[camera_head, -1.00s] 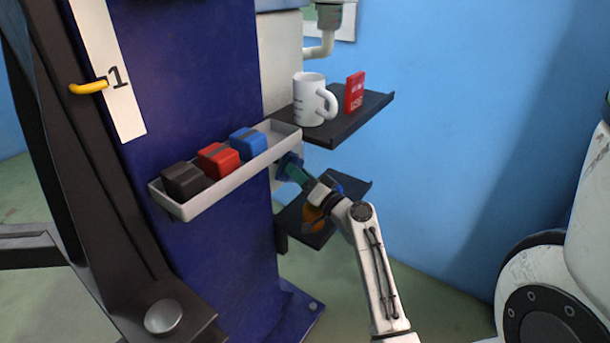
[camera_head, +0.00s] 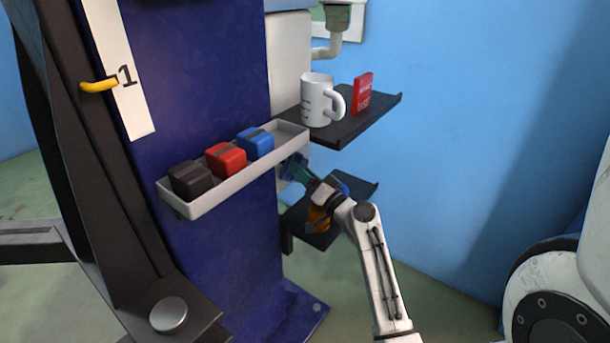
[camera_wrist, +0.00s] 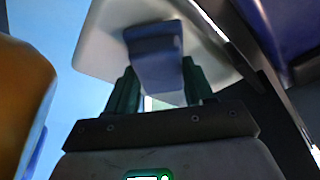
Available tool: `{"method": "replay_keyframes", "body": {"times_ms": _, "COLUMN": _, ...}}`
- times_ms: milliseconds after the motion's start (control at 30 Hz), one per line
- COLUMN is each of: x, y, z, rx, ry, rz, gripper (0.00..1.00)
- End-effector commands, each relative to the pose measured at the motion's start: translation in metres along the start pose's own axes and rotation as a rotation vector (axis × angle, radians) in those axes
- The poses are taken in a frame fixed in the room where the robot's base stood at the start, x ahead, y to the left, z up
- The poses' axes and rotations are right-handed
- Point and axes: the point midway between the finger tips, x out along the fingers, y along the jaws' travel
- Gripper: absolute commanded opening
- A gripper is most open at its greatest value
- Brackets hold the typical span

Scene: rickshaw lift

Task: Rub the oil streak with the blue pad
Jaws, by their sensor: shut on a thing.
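My gripper (camera_head: 301,172) is under the right end of the grey tray, in front of the pale column. In the wrist view, my gripper (camera_wrist: 155,85) has its dark green fingers shut on a blue pad (camera_wrist: 155,52). The held pad lies in front of a white surface (camera_wrist: 100,40) and seems close to it; contact cannot be told. In the head view the pad is small and partly hidden by the fingers. I cannot make out the oil streak clearly; the pad and gripper may hide it.
The tray (camera_head: 233,180) holds a black block (camera_head: 190,181), a red block (camera_head: 225,159) and a blue block (camera_head: 255,143). Above my gripper, a dark shelf (camera_head: 362,125) carries a white mug (camera_head: 317,100) and a red box (camera_head: 362,94). A lower shelf (camera_head: 357,190) holds an orange thing (camera_head: 318,218).

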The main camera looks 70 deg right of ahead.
Motion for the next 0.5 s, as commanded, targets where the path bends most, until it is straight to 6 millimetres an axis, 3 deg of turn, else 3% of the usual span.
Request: {"method": "replay_keyframes", "body": {"times_ms": 500, "x": 0.0091, "y": 0.0002, "z": 0.0026, "rx": -0.001, "ry": 0.001, "rz": 0.0, "gripper": 0.28}}
